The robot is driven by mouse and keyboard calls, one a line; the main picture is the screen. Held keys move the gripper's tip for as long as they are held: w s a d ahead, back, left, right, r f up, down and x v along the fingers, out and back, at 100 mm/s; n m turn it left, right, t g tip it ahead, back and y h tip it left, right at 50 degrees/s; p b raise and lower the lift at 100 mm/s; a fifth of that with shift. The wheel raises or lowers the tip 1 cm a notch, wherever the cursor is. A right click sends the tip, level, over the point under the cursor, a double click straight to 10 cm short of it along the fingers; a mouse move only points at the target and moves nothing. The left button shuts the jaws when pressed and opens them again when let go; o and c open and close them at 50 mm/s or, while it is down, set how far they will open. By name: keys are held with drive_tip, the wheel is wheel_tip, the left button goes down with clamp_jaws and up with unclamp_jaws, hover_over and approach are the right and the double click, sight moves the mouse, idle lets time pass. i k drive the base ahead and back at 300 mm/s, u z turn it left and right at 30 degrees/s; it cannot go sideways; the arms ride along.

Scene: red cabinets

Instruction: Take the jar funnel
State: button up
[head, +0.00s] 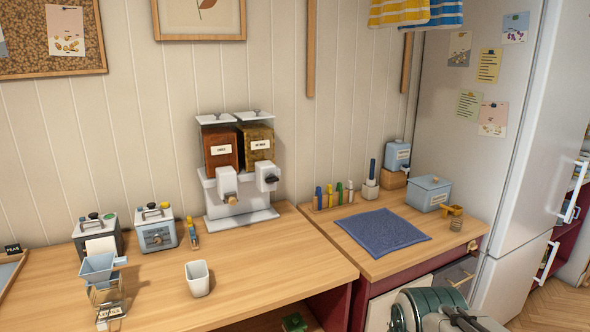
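The jar funnel appears to be the light blue funnel (98,267) at the left of the counter in the head view. What looks like part of my arm shows at the bottom right edge, well away from the funnel. My gripper's fingers cannot be made out in this view.
A white cup (197,279) stands right of the jar. Two small appliances (155,230) stand behind. A twin dispenser (237,170) is against the wall. A blue mat (382,231) lies on the right counter. The fridge (500,140) stands at right. The counter's front middle is clear.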

sight(97, 270)
drive_tip(key=u, duration=1.55)
drive_tip(key=i, duration=0.5)
drive_tip(key=u, duration=2.55)
drive_tip(key=k, duration=1.05)
drive_tip(key=z, duration=1.2)
drive_tip(key=i, duration=0.8)
drive_tip(key=u, duration=0.05)
